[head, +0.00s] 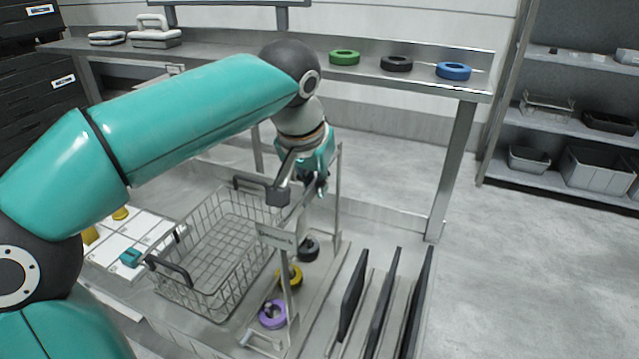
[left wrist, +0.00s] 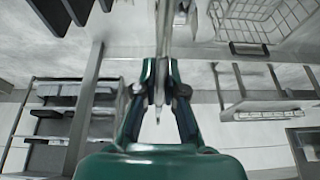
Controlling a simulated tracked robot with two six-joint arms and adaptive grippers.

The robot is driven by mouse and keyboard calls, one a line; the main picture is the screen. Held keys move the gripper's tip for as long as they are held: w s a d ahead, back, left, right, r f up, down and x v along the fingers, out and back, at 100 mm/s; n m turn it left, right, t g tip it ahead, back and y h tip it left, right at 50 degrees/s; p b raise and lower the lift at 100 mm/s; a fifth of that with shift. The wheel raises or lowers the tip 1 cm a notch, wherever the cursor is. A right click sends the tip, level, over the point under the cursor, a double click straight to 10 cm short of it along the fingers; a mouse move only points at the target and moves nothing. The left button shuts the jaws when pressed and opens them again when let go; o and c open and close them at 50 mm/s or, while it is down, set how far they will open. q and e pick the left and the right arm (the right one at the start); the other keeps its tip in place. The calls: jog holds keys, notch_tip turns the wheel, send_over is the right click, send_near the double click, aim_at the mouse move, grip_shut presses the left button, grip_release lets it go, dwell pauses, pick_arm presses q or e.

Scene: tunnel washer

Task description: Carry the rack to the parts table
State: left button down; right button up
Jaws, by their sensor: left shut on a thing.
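The rack (head: 277,236) is a light metal frame with upright posts and a top bar, standing in the middle of the head view. Low in it sit a black ring (head: 308,249), a yellow ring (head: 290,277) and a purple ring (head: 273,314). My left gripper (head: 314,186) is at its top bar, shut on it. In the left wrist view the fingers (left wrist: 162,85) close around a thin bar running away upward. A steel table (head: 465,87) at the back carries a green, a black and a blue ring. My right gripper is not in view.
A wire basket (head: 203,292) with black handles stands just left of the rack. Dark upright plates (head: 381,300) stand to its right. A white sectioned tray (head: 140,232) lies at left. Shelves with bins (head: 600,168) stand at far right. Floor (head: 530,270) at right is clear.

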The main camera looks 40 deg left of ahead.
pick_arm(q)
jog(key=shift+f, duration=0.2)
dwell(0.5)
jog(key=c, duration=1.2)
grip_release()
jog(key=shift+f+b, duration=0.2)
jog(key=shift+b, duration=0.1)
jog(key=v, duration=1.2)
